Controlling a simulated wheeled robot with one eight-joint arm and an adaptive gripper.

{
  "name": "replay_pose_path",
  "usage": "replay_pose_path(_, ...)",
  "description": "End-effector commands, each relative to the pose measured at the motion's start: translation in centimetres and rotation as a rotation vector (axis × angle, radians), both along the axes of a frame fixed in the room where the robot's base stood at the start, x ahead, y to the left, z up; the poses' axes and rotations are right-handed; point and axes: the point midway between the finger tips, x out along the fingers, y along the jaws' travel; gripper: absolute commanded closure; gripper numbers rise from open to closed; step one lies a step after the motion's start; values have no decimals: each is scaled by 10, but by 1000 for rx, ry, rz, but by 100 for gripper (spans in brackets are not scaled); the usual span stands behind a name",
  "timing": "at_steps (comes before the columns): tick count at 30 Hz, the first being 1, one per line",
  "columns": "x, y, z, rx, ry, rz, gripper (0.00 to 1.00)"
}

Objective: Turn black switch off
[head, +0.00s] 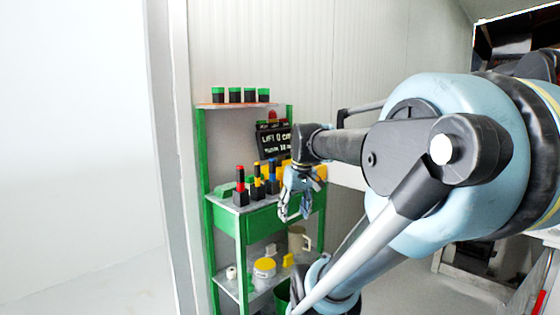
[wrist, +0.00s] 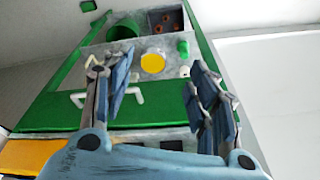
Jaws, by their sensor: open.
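My gripper (head: 293,212) is open and empty, in front of the green shelf rack and pointing down beside its middle shelf. In the wrist view its two fingers (wrist: 158,65) are spread apart with nothing between them. A row of dark upright pieces with red (head: 240,184), yellow (head: 257,181) and blue (head: 273,178) parts stands on the middle shelf, left of my gripper. I cannot tell which thing is the black switch. A black sign (head: 272,138) with white writing stands behind, with a red piece on top.
The green rack (head: 203,160) has several green-topped black pieces (head: 234,95) on its top shelf. A yellow-lidded tub (head: 264,267) sits on the lower shelf; its round yellow top shows in the wrist view (wrist: 153,64). A yellow-orange box (head: 317,171) is close behind my gripper.

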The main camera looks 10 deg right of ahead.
Motion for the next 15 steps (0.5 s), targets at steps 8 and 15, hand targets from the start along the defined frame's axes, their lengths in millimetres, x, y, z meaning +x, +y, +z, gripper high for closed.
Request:
replay_pose_path(8,94,-8,99,29,-34,174,47)
replay_pose_path(15,175,-21,170,49,-79,327,47)
